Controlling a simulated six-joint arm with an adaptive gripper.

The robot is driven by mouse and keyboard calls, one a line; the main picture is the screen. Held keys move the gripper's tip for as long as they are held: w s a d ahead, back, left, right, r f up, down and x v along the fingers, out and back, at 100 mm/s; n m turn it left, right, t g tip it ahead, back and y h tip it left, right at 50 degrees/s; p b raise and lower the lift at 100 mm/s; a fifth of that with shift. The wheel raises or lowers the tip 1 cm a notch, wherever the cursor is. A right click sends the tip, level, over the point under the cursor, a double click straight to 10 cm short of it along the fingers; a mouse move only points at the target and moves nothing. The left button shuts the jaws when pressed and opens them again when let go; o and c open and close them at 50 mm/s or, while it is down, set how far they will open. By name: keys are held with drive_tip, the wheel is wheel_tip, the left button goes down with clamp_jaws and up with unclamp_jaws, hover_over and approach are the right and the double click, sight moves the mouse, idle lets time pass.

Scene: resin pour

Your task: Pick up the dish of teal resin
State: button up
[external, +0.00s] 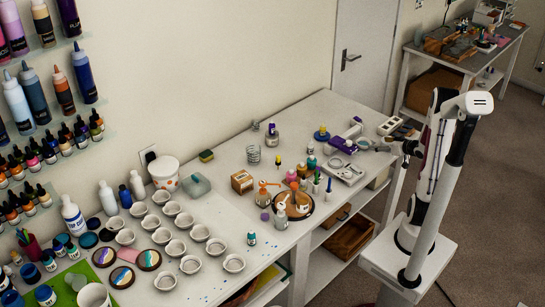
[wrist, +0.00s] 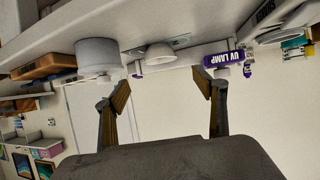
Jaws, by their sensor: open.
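No teal resin can be made out in any dish. A small grey-blue dish (external: 363,144) stands at the far right end of the bench, close to my gripper (external: 390,147). In the wrist view, which looks upside down, my gripper (wrist: 163,82) is open with nothing between its fingers. A grey round container (wrist: 98,57) shows beyond the left finger, and a white bowl (wrist: 160,53) shows between the fingers, farther off. The contents of both are hidden from this low angle.
A purple UV lamp (wrist: 224,58) lies beyond the right finger. Several pale cups (external: 175,248) stand in rows on the near bench. Bottles and a round tray (external: 293,213) crowd the middle. A white lamp-like tray (external: 343,168) lies left of my gripper.

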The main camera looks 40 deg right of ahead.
drive_tip(key=shift+s+d+f, duration=0.1)
drive_tip(key=shift+f, duration=0.05)
idle(0.4)
approach(360, 141)
drive_tip(key=shift+w+f, duration=0.15)
drive_tip(key=shift+w, duration=0.15)
idle(0.3)
drive_tip(key=shift+x, duration=3)
drive_tip(key=shift+c, duration=0.3)
drive_tip(key=c, duration=1.2)
